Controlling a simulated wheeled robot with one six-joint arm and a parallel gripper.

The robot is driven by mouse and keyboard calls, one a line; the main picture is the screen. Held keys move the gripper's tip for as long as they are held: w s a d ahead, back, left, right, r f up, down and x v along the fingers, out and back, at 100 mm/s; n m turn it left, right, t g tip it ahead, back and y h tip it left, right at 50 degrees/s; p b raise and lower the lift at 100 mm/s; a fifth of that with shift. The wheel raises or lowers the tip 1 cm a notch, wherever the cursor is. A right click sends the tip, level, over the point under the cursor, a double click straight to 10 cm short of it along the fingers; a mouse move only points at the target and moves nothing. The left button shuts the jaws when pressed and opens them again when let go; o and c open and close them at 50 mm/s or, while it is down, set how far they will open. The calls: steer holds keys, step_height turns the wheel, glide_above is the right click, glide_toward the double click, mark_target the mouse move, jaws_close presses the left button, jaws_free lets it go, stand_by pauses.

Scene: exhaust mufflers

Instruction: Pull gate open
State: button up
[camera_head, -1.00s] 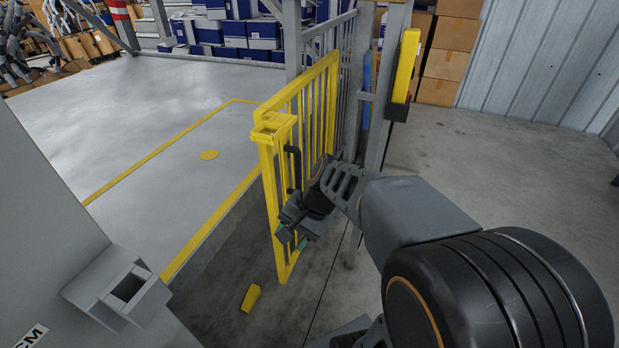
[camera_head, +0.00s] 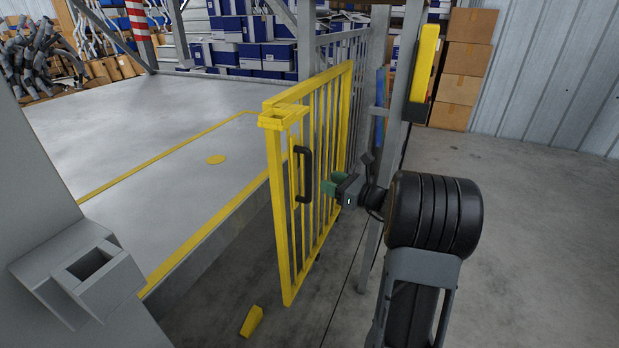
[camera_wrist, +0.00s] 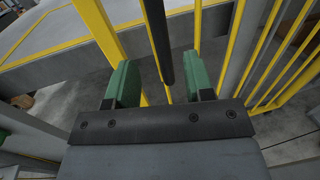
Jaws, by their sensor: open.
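The yellow barred gate (camera_head: 333,130) stands swung out from the platform edge, with the platform opening clear beside it. Its black vertical handle (camera_head: 304,174) is on the near part of the gate. My gripper (camera_head: 328,188) is just right of the handle in the head view, open, with green fingertips pointing at it. In the wrist view the handle (camera_wrist: 158,40) runs down between the two green fingers of my gripper (camera_wrist: 160,82). Gaps show between the handle and both fingers. I cannot tell whether the handle's lower part lies within the finger depth.
A grey post with a yellow box (camera_head: 424,64) stands right of the gate. The raised platform (camera_head: 150,150) is at left. A yellow wedge (camera_head: 251,321) lies on the floor below the gate. Stacked cartons (camera_head: 466,70) stand behind. The floor at right is clear.

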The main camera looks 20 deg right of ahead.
mark_target(311, 175)
steer(key=b+x, duration=0.1)
steer(key=x, duration=0.7)
steer(key=shift+w+a+b, duration=0.15)
steer(key=shift+a+b, duration=0.05)
steer(key=shift+b, duration=0.1)
steer(key=shift+c, duration=0.4)
jaws_close()
